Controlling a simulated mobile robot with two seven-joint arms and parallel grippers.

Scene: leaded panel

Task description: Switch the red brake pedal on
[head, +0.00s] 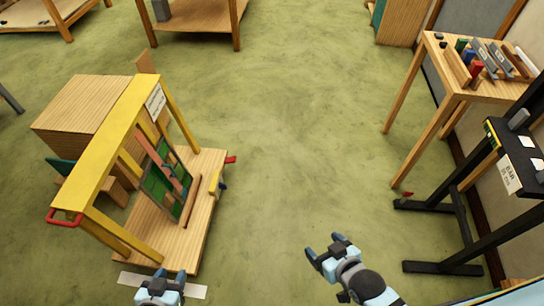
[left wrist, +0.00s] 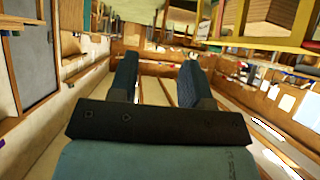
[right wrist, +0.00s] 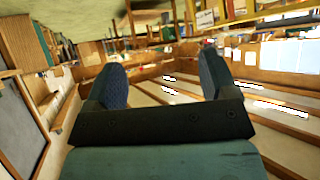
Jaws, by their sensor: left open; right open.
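A small red tab (head: 231,159), which looks like the brake pedal, sticks out from the right edge of the wooden base (head: 207,178) of a yellow-framed stand (head: 110,135). Whether it is on or off I cannot tell. The leaded panel (head: 166,180) leans in the stand. My left gripper (head: 167,275) is open and empty at the bottom edge, just below the stand's front. My right gripper (head: 325,246) is open and empty over the floor, below and right of the red tab, well apart from it. Both wrist views show spread fingers with nothing between them.
A red loop handle (head: 66,217) hangs at the yellow beam's near end. A white strip (head: 135,282) lies before the stand. A wooden table (head: 465,92) with coloured items and a black stand (head: 475,239) stand at right. The middle floor is clear.

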